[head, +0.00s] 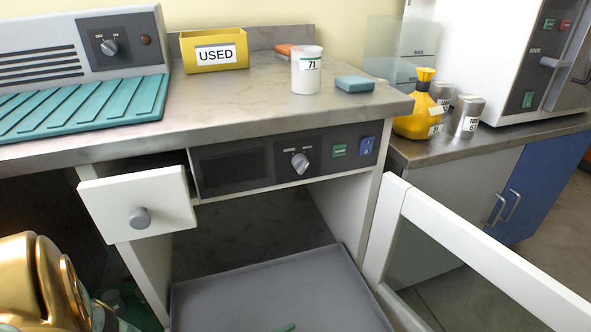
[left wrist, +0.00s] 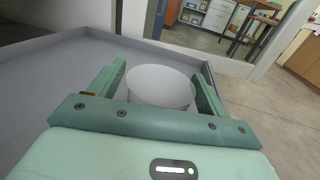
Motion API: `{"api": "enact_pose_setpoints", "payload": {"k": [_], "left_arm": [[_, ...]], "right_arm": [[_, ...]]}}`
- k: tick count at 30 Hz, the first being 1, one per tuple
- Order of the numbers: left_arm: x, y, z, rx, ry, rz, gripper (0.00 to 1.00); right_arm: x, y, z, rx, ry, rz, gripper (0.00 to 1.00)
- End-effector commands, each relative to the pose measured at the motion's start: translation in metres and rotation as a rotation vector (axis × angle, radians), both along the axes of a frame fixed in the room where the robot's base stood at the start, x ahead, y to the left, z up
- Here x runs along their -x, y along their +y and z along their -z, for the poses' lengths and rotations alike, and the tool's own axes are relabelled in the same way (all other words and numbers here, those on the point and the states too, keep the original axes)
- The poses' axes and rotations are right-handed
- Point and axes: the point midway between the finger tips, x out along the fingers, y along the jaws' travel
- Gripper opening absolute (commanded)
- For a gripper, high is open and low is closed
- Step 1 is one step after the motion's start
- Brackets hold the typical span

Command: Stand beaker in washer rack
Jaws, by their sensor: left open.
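In the left wrist view a pale grey-white round vessel, probably the beaker (left wrist: 160,86), stands between the fingers of my left gripper (left wrist: 158,72). The gripper is open, with one green finger on each side; I cannot tell whether either touches the vessel. Its lower part is hidden by the gripper body. The vessel is near a corner of a grey tray (left wrist: 55,72), which appears in the head view as a flat tray (head: 250,285) under the counter. The beaker does not show in the head view. No washer rack is clearly recognisable. My right gripper is not in view.
An open drawer (head: 140,204) juts out at left, and an open glass-paned door (head: 480,245) stands at right. The counter holds a teal ribbed mat (head: 85,106), yellow USED bin (head: 214,50), white jar (head: 306,72) and blue block (head: 354,84). The visible tray area is mostly bare.

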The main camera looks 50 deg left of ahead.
Motion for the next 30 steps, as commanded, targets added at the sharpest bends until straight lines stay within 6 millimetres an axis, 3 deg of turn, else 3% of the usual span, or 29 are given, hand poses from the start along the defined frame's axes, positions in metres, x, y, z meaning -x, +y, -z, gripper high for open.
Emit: {"api": "enact_pose_setpoints", "payload": {"k": [6,12,26,30], "left_arm": [[0.041,0.008,-0.003,-0.001,0.001,0.0,0.77],[0.065,0.013,-0.001,0.0,0.001,0.001,0.77],[0.068,0.013,0.0,0.0,0.002,0.001,0.77],[0.07,0.002,0.0,-0.029,0.007,0.016,0.77]], "right_arm": [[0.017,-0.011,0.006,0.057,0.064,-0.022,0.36],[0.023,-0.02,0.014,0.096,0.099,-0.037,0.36],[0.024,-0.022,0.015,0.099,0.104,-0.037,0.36],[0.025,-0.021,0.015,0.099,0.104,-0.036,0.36]]}}
